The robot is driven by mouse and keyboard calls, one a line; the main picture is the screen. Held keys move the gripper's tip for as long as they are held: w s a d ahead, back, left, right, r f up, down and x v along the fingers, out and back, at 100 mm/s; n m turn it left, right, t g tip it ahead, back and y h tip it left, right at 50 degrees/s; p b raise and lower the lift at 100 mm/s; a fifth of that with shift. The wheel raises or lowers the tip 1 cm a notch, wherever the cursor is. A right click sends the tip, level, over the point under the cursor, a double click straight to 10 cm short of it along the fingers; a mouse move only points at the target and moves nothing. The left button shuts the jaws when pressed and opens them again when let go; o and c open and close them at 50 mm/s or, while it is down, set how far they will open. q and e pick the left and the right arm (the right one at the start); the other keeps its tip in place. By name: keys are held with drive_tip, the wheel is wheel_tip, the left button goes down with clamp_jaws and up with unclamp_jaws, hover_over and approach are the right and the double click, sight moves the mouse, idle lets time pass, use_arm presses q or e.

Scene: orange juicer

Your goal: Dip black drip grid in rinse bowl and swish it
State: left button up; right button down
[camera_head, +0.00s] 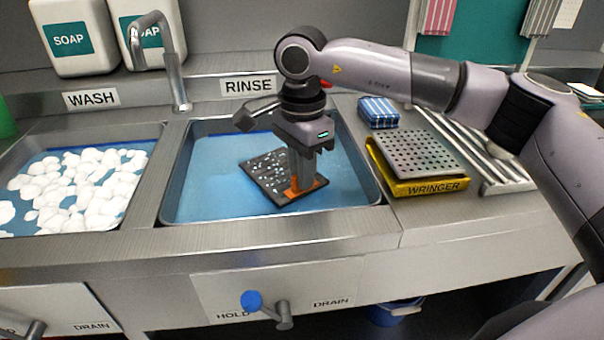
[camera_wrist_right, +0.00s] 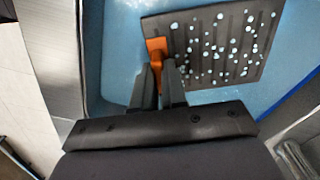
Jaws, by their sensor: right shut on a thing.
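The black drip grid (camera_head: 268,172) is a flat dark plate with an orange tab (camera_head: 306,188) and pale foam spots on it. It is over the blue water of the rinse basin (camera_head: 190,212), labelled RINSE. My right gripper (camera_head: 302,185) points down and is shut on the orange tab at the grid's near right side. In the right wrist view the grid (camera_wrist_right: 215,45) extends away from the gripper's fingertips (camera_wrist_right: 160,68). I cannot tell how deep the grid sits in the water. My left gripper is not in view.
The wash basin (camera_head: 75,185) with white foam lies at left. A faucet (camera_head: 165,60) stands between the basins at the back. A yellow wringer (camera_head: 425,186) with a perforated plate and a folded blue cloth (camera_head: 378,112) are on the right counter.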

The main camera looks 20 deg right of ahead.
wheel_tip(320, 180, up, 6)
drive_tip(key=p, duration=0.3)
drive_tip(key=shift+f, duration=0.25)
drive_tip(key=shift+r+p, duration=0.55)
drive_tip(key=shift+r, duration=0.05)
drive_tip(key=shift+r, duration=0.1)
